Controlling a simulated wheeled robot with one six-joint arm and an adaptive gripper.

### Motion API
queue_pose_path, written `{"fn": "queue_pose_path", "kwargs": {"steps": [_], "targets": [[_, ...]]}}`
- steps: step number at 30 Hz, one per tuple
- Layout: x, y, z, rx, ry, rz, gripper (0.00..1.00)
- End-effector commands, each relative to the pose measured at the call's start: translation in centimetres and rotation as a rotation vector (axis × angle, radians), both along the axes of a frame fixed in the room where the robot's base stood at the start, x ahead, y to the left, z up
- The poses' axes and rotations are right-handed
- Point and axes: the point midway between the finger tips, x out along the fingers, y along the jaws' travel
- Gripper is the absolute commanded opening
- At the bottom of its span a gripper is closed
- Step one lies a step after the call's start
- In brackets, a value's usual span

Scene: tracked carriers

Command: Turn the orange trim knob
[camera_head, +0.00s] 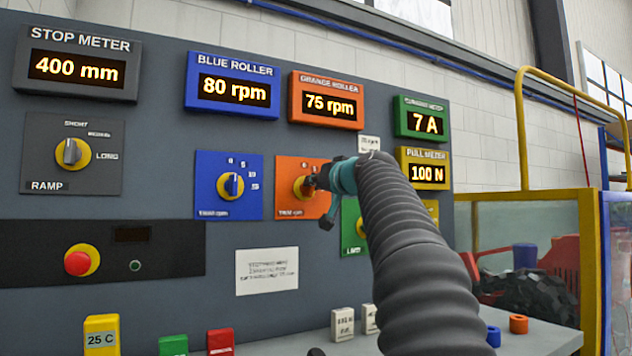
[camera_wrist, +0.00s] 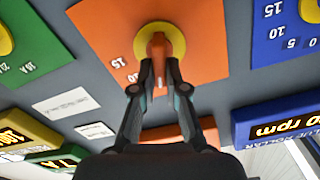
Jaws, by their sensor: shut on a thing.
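The orange trim knob has a yellow round base and sits on an orange plate (camera_head: 290,205) on the grey panel. My gripper (camera_head: 312,183) is at the knob in the head view, covering its right part. In the wrist view, my gripper's two fingers (camera_wrist: 158,80) are shut on the orange knob (camera_wrist: 158,48), one finger on each side. The yellow base (camera_wrist: 172,32) shows around it. The orange plate (camera_wrist: 205,65) carries marks such as 15 and 10. The orange roller meter (camera_head: 326,100) above reads 75 rpm.
Left of it is the blue trim knob (camera_head: 230,186) on its blue plate. A green plate (camera_head: 352,240) lies right, partly behind my arm. A red stop button (camera_head: 78,263) is lower left. Small coloured blocks, including a yellow one (camera_head: 101,336), stand on the ledge below.

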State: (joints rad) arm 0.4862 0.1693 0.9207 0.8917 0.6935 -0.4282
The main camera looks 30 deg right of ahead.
Motion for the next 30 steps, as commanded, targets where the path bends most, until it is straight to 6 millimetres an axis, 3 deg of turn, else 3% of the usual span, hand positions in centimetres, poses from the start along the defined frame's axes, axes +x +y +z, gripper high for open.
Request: {"fn": "queue_pose_path", "kwargs": {"steps": [9, 26, 27, 30], "targets": [[-0.02, -0.19, 0.06, 0.152, 0.004, -0.002, 0.0], [-0.02, -0.23, -0.01, 0.191, 0.005, -0.001, 0.0], [-0.02, -0.23, -0.01, 0.191, 0.005, -0.001, 0.17], [-0.02, -0.24, -0.02, 0.191, 0.005, -0.001, 0.38]]}}
